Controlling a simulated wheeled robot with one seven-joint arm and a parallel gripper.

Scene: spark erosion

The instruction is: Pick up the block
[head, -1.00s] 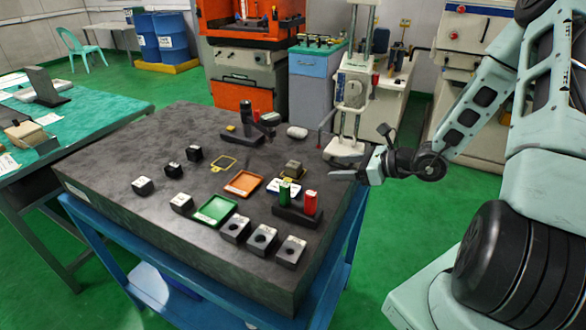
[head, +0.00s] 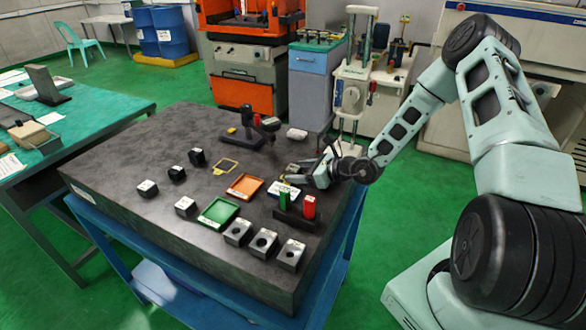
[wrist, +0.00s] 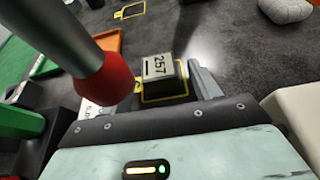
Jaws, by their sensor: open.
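The block (wrist: 160,68) is small and grey, with a pale top marked 257, and sits within a yellow outline on the dark table. In the head view the block (head: 292,169) is partly hidden by my gripper (head: 316,168), which is at the table's right side just right of it. In the wrist view one grey finger (wrist: 205,80) shows close to the block's right side. The other finger is hard to make out. My gripper is open, and nothing is seen held in it.
An orange tray (head: 245,187), a green tray (head: 219,213) and several small blocks lie left and front.

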